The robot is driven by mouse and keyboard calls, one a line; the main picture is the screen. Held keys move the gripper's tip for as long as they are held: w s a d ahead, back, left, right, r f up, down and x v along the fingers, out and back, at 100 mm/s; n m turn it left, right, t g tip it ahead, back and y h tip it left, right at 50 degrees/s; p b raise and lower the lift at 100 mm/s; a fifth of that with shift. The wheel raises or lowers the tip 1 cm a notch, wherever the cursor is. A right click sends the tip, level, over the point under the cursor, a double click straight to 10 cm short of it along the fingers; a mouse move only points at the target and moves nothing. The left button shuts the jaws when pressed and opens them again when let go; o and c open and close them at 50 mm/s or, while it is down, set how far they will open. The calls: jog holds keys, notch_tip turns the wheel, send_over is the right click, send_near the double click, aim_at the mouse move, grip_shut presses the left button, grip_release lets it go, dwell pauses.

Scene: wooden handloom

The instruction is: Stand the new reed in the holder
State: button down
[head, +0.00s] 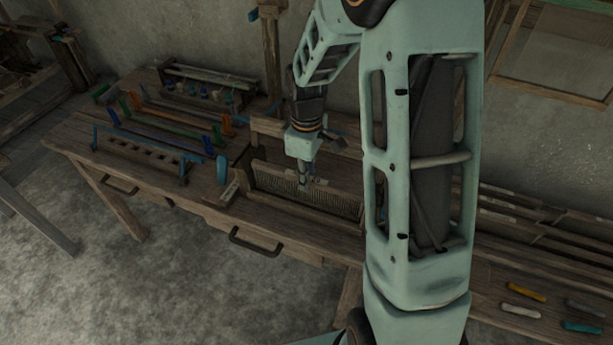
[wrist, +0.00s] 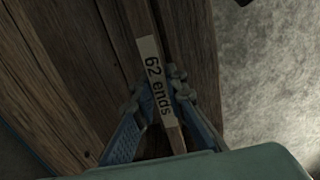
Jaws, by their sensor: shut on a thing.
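The reed is a long comb-like piece with a pale wooden top bar and fine dark teeth (head: 335,205). In the head view it stands upright, teeth down, low over the bench. My gripper (head: 304,184) comes down from above and is shut on its top bar near the middle. In the wrist view the fingers (wrist: 158,100) close on either side of the bar (wrist: 146,22), which has a pale label reading "62 ends" (wrist: 155,75). A wooden ledge (head: 300,217) runs along the reed's lower edge. I cannot tell which part is the holder or whether the reed's bottom is seated.
Blue, green and orange pieces in racks (head: 150,140) fill the bench's left side. Several coloured bars (head: 525,291) lie at the right. My arm hides the bench right of the reed. A wall (head: 200,45) stands behind.

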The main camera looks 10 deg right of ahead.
jog(key=shift+f+b, duration=0.45)
jog(key=shift+f, duration=0.3)
jog(key=c, duration=1.9)
grip_release()
jog(key=shift+r, duration=0.1)
notch_tip(320, 180, up, 12)
jog(key=shift+f, duration=0.1)
